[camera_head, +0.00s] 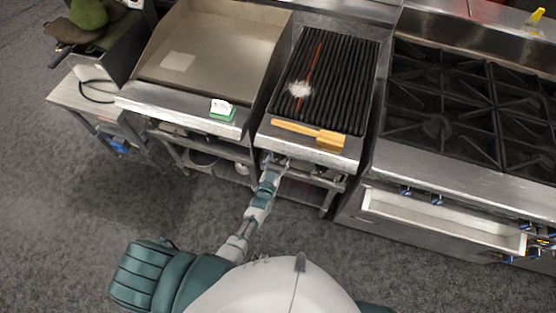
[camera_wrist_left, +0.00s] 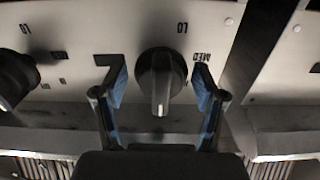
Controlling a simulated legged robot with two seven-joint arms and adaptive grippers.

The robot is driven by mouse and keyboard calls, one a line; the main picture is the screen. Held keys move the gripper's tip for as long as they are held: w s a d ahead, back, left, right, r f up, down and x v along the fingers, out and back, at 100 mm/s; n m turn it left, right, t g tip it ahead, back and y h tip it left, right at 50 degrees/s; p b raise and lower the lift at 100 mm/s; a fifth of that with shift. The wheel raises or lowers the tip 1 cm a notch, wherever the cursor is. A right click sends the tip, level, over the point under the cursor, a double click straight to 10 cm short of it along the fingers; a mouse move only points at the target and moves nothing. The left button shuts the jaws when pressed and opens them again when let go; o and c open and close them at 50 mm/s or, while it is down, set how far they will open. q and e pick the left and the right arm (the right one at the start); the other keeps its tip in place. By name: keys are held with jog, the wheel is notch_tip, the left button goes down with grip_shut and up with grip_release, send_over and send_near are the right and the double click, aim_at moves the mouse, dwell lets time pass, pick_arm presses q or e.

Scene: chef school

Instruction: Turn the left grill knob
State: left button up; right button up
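The grill (camera_head: 325,80) has dark bars and a steel front, between the griddle and the burner range. My left gripper (camera_head: 277,163) is at the left part of the grill's front, just under its edge. In the left wrist view a black knob (camera_wrist_left: 161,75) sits on the steel panel, its light-edged grip pointing down in the picture. My left gripper (camera_wrist_left: 160,88) is open, one blue-padded finger on each side of this knob, with small gaps showing. A second black knob (camera_wrist_left: 15,78) is at the picture's left edge. My right gripper is not in view.
A wooden-handled brush (camera_head: 310,135) lies on the grill's front ledge. A green and white sponge (camera_head: 222,109) lies on the griddle's front ledge. An open drawer (camera_head: 440,225) sticks out below the range at right. The floor at left is clear.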

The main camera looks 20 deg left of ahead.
pick_arm(q)
jog(key=s, duration=1.2)
jog(key=shift+a, duration=0.2)
jog(key=s+f+m+g+h, duration=0.1)
jog(key=s+f+g, duration=0.4)
jog(key=f, duration=0.5)
jog(key=s+f+g, duration=0.3)
jog(key=s+f, duration=0.4)
jog(key=f, duration=0.3)
jog(key=s+a+f+g, duration=0.2)
jog(key=s+f+g, duration=0.1)
jog(key=s, duration=0.5)
jog(key=s+a+f+g+y, duration=0.1)
jog(key=s+a+f+g, duration=0.1)
jog(key=s+f, duration=0.4)
jog(key=s+a+f+g, duration=0.3)
jog(key=s+f, duration=0.1)
jog(key=s, duration=0.6)
jog(key=shift+f+m+g+y, duration=0.15)
jog(key=shift+m+g+y, duration=0.15)
jog(key=shift+m+g, duration=0.1)
